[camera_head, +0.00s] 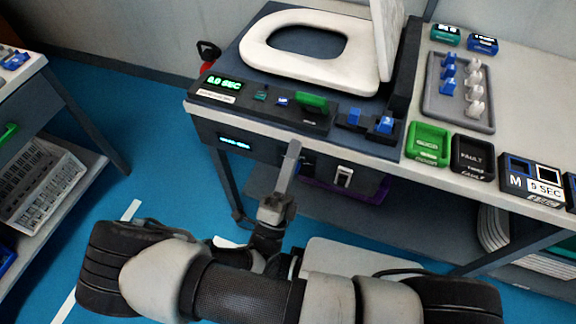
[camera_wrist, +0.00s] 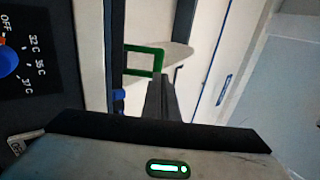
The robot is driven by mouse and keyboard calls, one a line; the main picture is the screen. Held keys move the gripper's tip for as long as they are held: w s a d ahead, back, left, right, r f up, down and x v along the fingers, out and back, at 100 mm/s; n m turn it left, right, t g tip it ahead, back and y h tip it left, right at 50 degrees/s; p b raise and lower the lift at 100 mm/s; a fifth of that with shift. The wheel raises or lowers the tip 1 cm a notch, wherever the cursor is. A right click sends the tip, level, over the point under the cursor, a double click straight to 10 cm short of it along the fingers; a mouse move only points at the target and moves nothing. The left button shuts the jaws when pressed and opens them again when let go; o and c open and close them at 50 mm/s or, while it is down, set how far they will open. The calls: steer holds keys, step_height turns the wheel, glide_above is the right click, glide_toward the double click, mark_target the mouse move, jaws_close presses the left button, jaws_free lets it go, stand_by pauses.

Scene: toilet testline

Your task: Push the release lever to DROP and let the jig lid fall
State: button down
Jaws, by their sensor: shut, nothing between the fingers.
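The white toilet seat (camera_head: 345,68) lies flat on the dark jig on the bench. The white lid (camera_head: 388,35) stands raised at its right, cut off by the top edge. A green loop-shaped handle (camera_head: 313,102) sits on the jig's front strip and shows in the wrist view (camera_wrist: 144,61); I cannot read a DROP mark, so I cannot tell if it is the release lever. My gripper (camera_head: 293,148) is shut and empty, pointing up at the bench's front edge, below the handle in the head view. Its fingers (camera_wrist: 160,88) appear near the handle in the wrist view.
A display reading 0.0 SEC (camera_head: 221,84) is left of the handle. Blue blocks (camera_head: 385,125) sit right of it. A front panel carries a blue dial (camera_wrist: 9,61) and a white switch (camera_head: 344,176). Green (camera_head: 428,144) and black (camera_head: 472,157) trays stand right.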

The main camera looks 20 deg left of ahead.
mark_target(308, 104)
steer(key=x, duration=0.7)
steer(key=shift+w+r, duration=0.2)
steer(key=shift+w, duration=0.15)
steer(key=shift+r, duration=0.15)
